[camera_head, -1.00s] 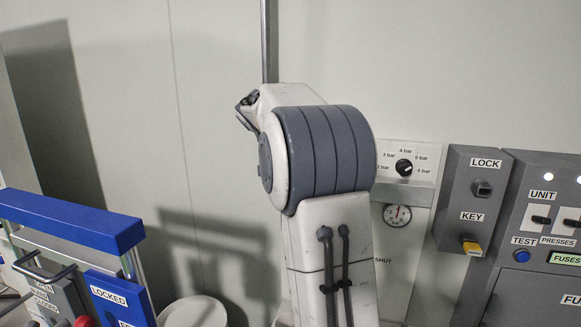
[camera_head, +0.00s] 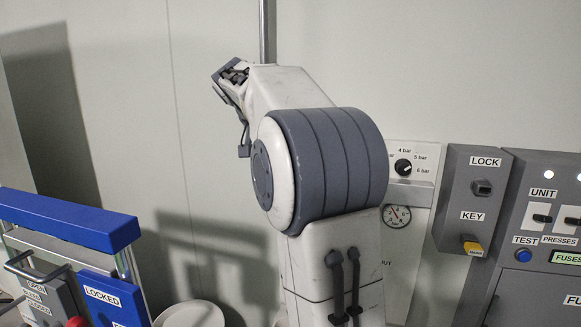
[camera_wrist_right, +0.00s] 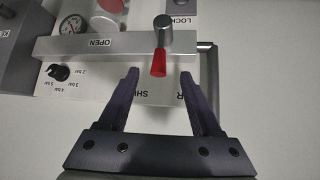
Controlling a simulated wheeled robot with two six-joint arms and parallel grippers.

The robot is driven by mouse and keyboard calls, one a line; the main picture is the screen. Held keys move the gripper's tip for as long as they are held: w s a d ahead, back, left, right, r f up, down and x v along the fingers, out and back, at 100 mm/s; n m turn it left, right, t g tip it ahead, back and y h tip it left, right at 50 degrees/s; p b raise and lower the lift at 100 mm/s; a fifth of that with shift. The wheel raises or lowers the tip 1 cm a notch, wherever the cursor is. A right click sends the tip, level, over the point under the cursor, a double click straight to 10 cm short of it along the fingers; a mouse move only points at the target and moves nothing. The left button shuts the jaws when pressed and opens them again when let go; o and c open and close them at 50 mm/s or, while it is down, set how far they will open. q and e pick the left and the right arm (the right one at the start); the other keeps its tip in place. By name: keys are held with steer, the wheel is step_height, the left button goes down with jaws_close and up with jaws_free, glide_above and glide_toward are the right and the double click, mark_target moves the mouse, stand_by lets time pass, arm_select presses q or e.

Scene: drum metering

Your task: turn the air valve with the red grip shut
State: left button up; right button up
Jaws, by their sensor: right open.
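The air valve (camera_wrist_right: 161,35) shows in the right wrist view as a metal stub with a tapered red grip (camera_wrist_right: 158,69). The red grip points toward the fingers, on the side of the partly covered SHUT label (camera_wrist_right: 146,93); the OPEN label (camera_wrist_right: 108,43) is to the left on a grey bar. My right gripper (camera_wrist_right: 160,76) is open, with its fingertips on either side of the red grip's end and visible gaps at both sides. In the head view my right arm hides the valve. My left gripper is not in view.
A pressure knob (camera_head: 403,167) and gauge (camera_head: 396,216) sit on the white plate beside my arm. The grey LOCK and KEY box (camera_head: 473,203) and a fuse panel (camera_head: 540,230) stand right. A blue-topped frame (camera_head: 70,219) stands left; bare wall lies between.

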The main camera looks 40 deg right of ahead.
steer(key=v, duration=0.3)
steer(key=shift+a+r, duration=0.15)
steer(key=shift+r, duration=0.05)
stand_by(0.3)
